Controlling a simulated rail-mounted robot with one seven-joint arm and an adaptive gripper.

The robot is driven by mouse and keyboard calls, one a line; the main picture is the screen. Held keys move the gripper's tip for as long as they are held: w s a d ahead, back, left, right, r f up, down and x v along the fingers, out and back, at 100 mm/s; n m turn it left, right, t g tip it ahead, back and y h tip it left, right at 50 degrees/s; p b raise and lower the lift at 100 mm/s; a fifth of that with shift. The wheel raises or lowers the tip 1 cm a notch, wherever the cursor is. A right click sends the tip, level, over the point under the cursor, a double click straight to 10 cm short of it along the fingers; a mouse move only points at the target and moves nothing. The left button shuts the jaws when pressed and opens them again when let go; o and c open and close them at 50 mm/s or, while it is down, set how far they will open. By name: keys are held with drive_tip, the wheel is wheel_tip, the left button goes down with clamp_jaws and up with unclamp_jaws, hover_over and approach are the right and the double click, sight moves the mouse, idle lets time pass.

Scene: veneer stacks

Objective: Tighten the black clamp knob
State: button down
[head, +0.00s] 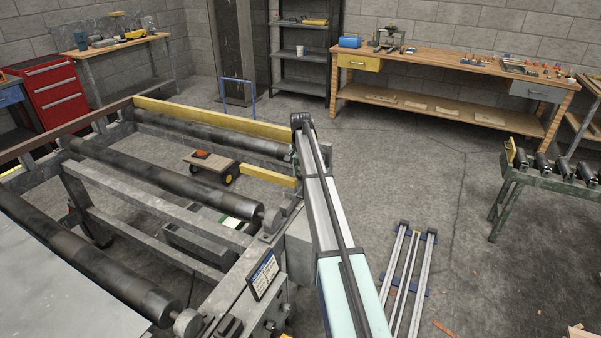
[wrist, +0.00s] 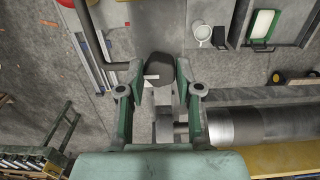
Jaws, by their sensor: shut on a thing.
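The black clamp knob (wrist: 160,67) sits between the fingertips of my gripper (wrist: 160,75) in the wrist view. It looks dark and rounded, with a small pale patch at its lower left edge. The green fingers close on it from both sides, so my gripper is shut on the knob. A grey metal part (wrist: 162,104) shows below the knob, between the fingers. In the head view my arm reaches over the end of the roller frame (head: 105,208) and hides the knob and most of the gripper. I cannot tell how tight the knob is.
Steel rollers (head: 165,180) and a yellow beam (head: 215,116) lie left of my arm. A small sign panel (head: 262,275) stands on the frame close by. Long rails (head: 408,275) lie on the floor at right. A roller stand (head: 548,178) is farther right, with bare floor between.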

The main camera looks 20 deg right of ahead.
drive_tip(key=c, duration=0.8)
unclamp_jaws()
drive_tip(key=shift+o, duration=0.2)
drive_tip(key=shift+r, duration=0.1)
wheel_tip(320, 180, up, 12)
